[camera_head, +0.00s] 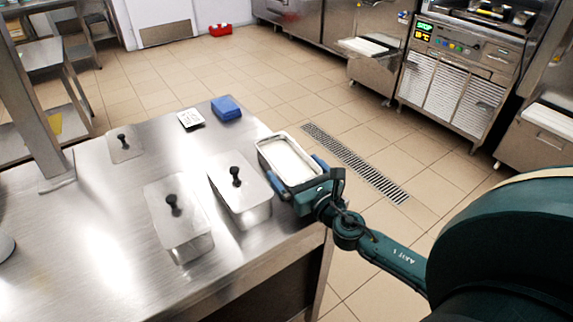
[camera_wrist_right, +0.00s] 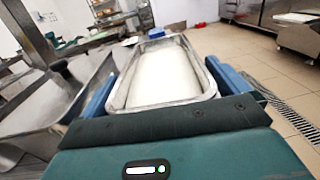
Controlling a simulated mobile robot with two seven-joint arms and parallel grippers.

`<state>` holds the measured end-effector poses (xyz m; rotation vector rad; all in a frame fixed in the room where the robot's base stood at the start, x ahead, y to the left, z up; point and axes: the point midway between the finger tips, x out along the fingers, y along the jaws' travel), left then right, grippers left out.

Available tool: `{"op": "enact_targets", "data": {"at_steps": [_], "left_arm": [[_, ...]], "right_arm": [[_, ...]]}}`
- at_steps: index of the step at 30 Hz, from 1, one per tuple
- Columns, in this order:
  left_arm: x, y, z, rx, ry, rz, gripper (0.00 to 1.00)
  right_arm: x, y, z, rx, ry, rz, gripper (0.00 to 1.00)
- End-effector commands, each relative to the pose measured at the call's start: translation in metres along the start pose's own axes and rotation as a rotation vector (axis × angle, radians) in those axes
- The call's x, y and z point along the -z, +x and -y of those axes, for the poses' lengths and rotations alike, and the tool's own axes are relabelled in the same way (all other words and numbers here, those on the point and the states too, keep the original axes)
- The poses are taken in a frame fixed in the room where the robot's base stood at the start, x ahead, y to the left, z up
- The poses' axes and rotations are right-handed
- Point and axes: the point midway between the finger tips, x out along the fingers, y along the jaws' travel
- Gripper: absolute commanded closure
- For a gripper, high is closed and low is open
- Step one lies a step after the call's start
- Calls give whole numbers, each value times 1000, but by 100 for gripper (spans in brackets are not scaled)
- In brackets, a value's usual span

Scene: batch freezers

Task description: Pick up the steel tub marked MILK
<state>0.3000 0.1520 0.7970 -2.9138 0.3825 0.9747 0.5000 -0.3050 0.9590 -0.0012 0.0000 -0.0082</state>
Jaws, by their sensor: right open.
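An open steel tub (camera_head: 262,147) with white contents stands at the right edge of the steel table. No MILK marking is readable on it. My right gripper (camera_head: 297,174) is open at the tub's near end, with one blue finger on either side. In the right wrist view the same tub (camera_wrist_right: 140,101) lies between the two fingers of the gripper (camera_wrist_right: 165,85). I cannot tell whether the fingers touch its walls. My left gripper is not in view.
Two lidded steel tubs (camera_head: 240,190) (camera_head: 178,222) with black knobs stand left of the open tub. A loose knobbed lid (camera_head: 124,145), a white card (camera_head: 190,118) and a blue cloth-like block (camera_head: 227,107) lie farther back. A steel post (camera_head: 35,110) rises at left.

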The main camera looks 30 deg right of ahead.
Motion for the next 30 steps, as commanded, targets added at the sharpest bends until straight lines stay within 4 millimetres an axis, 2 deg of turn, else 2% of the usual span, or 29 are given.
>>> {"op": "enact_targets", "data": {"at_steps": [3, 10, 30], "left_arm": [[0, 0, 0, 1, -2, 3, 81], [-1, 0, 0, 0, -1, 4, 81], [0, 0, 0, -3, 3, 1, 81]], "right_arm": [[0, 8, 0, 1, 1, 1, 0], [1, 8, 0, 0, 1, 0, 1], [1, 8, 0, 0, 1, -1, 56]]}}
